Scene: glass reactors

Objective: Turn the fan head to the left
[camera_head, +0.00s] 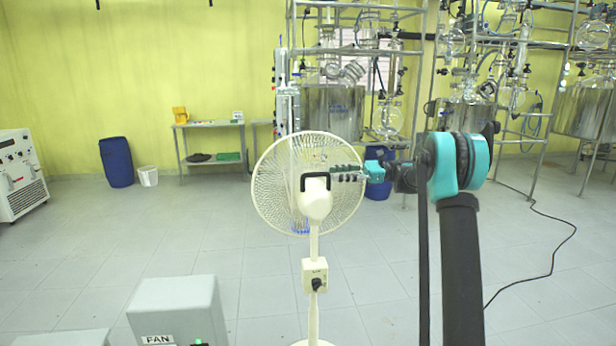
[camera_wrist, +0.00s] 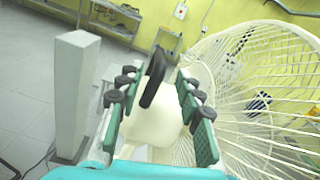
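The white stand fan (camera_head: 316,205) is upright in front of me, its motor housing towards the head camera and its round wire cage behind. A black loop handle (camera_head: 316,178) sits on top of the housing. My gripper (camera_head: 340,174) reaches in from the right at the handle's height. In the wrist view, my gripper (camera_wrist: 157,76) is open, with one green finger on each side of the black handle (camera_wrist: 153,78). Gaps show between the handle and both fingers. The cage (camera_wrist: 265,95) lies close beside the right finger. The white housing (camera_wrist: 152,125) is below the handle.
A grey box labelled FAN (camera_head: 180,305) stands at the lower left. Glass reactors on metal frames (camera_head: 335,110) line the back right. A blue barrel (camera_head: 117,162) and a small table (camera_head: 212,150) stand at the back left. A cable (camera_head: 555,255) lies on the right floor.

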